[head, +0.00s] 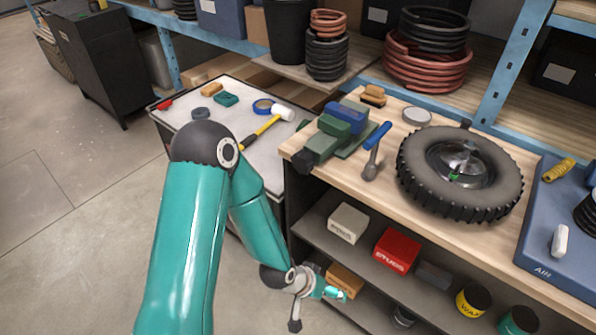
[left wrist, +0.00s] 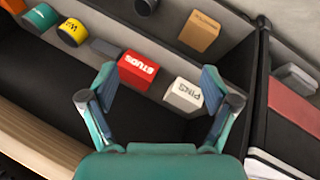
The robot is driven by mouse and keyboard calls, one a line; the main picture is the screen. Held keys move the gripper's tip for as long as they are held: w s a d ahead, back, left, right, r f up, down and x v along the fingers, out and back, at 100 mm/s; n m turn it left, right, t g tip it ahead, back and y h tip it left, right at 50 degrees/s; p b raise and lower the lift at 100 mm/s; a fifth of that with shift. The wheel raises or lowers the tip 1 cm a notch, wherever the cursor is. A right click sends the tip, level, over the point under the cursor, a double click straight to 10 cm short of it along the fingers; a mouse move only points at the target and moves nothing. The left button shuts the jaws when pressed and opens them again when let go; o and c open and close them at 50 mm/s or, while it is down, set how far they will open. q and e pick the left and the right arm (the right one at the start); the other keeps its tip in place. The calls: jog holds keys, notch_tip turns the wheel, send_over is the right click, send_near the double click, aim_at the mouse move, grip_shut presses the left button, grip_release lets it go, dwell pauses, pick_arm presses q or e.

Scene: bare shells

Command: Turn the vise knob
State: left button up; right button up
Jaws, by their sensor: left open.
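The vise (head: 336,130), with green and blue parts, sits at the left end of the wooden workbench top. A dark knob-like end (head: 303,161) shows on its near left side, by the bench edge. My left gripper (head: 334,293) is below the bench top, in front of the lower shelves, well apart from the vise. In the left wrist view my left gripper (left wrist: 158,82) is open with nothing between its fingers, facing the shelf boxes. The vise is not visible in that view. My right gripper is not in view.
A blue-handled tool (head: 373,150) lies right of the vise, near a tire (head: 460,172). The shelves below hold a white box (head: 348,223), a red box (head: 396,250) and cans. A grey-topped table (head: 232,125) with a yellow-handled mallet stands left. Floor at left is clear.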

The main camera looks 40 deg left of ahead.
pick_arm(q)
jog(key=w+a+r+t+b, duration=0.3)
jog(key=w+a+t+b, duration=0.2)
jog(key=w+a+b, duration=0.3)
jog(key=m+t+y+b, duration=0.3)
jog(key=t+b, duration=0.5)
jog(key=b, duration=0.8)
send_near(299, 164)
jog(key=shift+m+h, duration=0.4)
jog(key=shift+h, duration=0.1)
jog(key=w, duration=0.3)
jog(key=w+b, duration=0.1)
jog(key=w, duration=0.3)
jog(key=w+b, duration=0.1)
jog(key=w, duration=0.3)
jog(key=shift+w+d+f, duration=0.15)
jog(key=shift+w+d, duration=0.05)
jog(key=shift+d, duration=0.05)
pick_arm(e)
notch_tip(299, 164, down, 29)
